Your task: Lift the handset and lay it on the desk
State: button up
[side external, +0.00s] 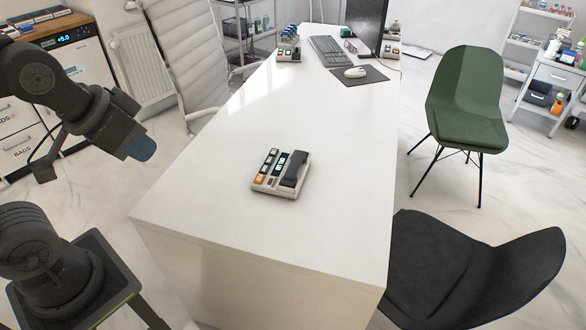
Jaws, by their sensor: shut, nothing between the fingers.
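The dark handset (295,170) lies on the right side of a light-coloured desk phone, resting in place on its body (274,191). The phone has small coloured keys on its left part and sits on the near half of the white desk (220,170). My gripper (142,150) is at the left, in the air beyond the desk's left edge and well apart from the phone. It is shut and empty; its fingertips show only small, with a bluish end.
A keyboard (328,50), a mouse (355,72) on a dark mat and a monitor (366,22) stand at the desk's far end. Another keyed device (288,52) is at the far left. The desk around the phone is clear. Chairs flank the desk.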

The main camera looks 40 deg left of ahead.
jog(key=o, duration=1.1)
jog(key=shift+o, duration=0.2)
jog(key=n+g+y, duration=0.2)
jog(key=n, duration=0.3)
send_over(295, 163)
jog(key=s, duration=0.2)
jog(key=f, duration=2.4)
jog(key=shift+d, duration=0.35)
jog(key=shift+t, duration=0.3)
jog(key=shift+x, duration=3.1)
